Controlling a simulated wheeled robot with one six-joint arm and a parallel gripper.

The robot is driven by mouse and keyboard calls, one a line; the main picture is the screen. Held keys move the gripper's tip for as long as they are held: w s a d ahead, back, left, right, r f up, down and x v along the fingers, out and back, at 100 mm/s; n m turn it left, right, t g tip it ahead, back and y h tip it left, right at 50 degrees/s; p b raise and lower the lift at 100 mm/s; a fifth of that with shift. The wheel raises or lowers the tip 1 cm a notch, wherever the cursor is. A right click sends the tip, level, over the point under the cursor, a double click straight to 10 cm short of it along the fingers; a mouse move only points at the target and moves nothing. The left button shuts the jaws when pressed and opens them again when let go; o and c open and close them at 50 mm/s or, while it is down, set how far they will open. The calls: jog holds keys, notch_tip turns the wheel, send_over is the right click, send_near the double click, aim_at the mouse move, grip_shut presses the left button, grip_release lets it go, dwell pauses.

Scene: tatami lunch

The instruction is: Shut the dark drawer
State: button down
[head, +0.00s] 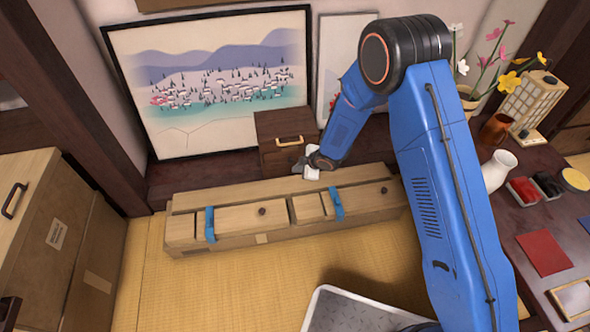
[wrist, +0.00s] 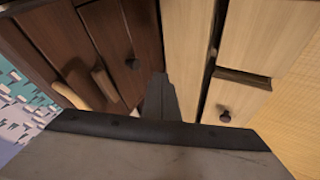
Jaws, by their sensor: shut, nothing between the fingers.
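The small dark wooden cabinet (head: 283,121) stands against the wall behind a long light chest. A drawer front with a pale handle (head: 290,140) faces me in the head view. I cannot tell how far any dark drawer stands out. My gripper (head: 300,165) is shut and empty, low in front of the cabinet, near its right side. In the wrist view its fingers (wrist: 160,98) point between the dark fronts and the light chest; contact is unclear.
The long light chest (head: 260,190) with blue straps lies just in front of the cabinet. A framed landscape (head: 215,80) leans behind. A low dark table (head: 520,215) with a white vase (head: 498,170) is at right. Open tatami (head: 230,285) lies in front.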

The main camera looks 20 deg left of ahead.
jog(key=v, duration=0.7)
jog(key=shift+r, duration=0.1)
